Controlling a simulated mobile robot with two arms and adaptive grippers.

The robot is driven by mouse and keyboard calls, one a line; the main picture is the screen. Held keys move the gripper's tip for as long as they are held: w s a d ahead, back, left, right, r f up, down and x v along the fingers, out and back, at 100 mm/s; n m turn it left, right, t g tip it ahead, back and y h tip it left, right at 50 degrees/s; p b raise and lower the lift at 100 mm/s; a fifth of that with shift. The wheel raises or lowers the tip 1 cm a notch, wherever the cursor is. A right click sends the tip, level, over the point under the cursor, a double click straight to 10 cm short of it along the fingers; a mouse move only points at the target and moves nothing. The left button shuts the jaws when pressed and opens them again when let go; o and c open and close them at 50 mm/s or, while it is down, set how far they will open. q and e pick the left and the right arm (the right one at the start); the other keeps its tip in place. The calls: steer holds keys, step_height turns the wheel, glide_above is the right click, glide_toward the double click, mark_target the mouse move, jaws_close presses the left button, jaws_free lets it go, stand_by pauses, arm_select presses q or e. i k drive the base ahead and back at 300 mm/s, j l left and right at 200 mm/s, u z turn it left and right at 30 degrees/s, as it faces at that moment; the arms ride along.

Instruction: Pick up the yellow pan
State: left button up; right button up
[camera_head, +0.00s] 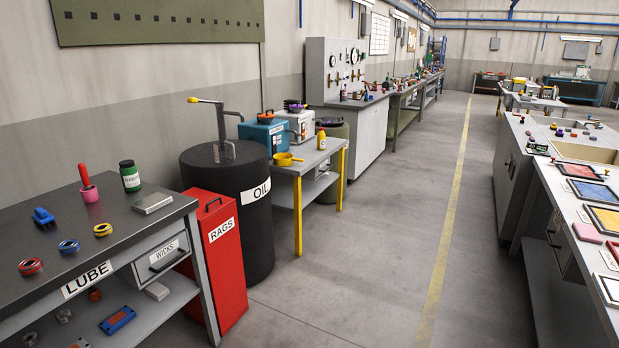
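A small yellow pan (284,159) with a handle sits on the grey work table (323,152) with yellow legs, near its front left corner. Its handle points right. It is left of a yellow bottle (321,139) and in front of a blue box-shaped device (262,136). Neither of my grippers shows in the head view.
A black oil drum (259,232) and a red rags bin (234,272) stand left of the pan's table. A lube bench (165,216) fills the near left. Another bench (546,183) lines the right. The floor aisle (375,240) between is clear.

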mark_target(289, 161)
steer(key=i+j, duration=0.1)
steer(key=i, duration=2)
steer(key=i+l, duration=0.15)
steer(key=i, duration=0.75)
steer(key=i+l+z, duration=0.1)
steer(key=i, duration=0.8)
